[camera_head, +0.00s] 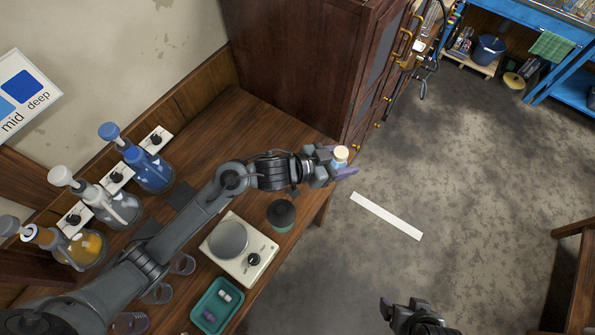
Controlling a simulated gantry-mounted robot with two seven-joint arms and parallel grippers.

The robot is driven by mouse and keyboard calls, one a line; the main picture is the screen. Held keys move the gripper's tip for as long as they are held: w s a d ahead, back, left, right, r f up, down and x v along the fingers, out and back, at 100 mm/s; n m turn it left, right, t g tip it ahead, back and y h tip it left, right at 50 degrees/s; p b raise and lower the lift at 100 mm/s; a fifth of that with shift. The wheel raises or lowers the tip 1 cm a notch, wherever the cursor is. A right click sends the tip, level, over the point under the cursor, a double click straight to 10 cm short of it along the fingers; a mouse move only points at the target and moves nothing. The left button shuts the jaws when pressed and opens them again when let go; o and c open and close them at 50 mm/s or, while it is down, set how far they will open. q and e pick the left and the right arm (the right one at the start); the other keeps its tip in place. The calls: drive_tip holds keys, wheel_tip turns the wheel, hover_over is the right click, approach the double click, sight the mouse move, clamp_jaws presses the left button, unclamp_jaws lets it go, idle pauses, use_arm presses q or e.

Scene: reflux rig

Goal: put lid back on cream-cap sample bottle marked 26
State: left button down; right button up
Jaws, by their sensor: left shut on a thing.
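A small cream-topped object (341,153), which looks like a capped bottle, is in my left gripper (338,171).
A teal tray (237,308) with small pieces sits at the bench front, beside a hotplate (262,265) and a dark-topped jar (281,214). Several flasks, including a blue one (153,172), line the wall. A tall cabinet (300,65) stands behind.

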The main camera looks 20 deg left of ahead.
use_arm(q)
drive_tip(key=w+a+f, duration=0.2)
drive_tip(key=a+f, duration=0.5)
drive_tip(key=a, duration=0.4)
drive_tip(key=shift+a+b, duration=0.3)
drive_tip(key=shift+b, duration=0.15)
drive_tip(key=shift+f+b, duration=0.3)
drive_tip(key=shift+f, duration=1.7)
drive_tip(key=shift+c, duration=1.8)
unclamp_jaws()
drive_tip(key=shift+f, duration=0.15)
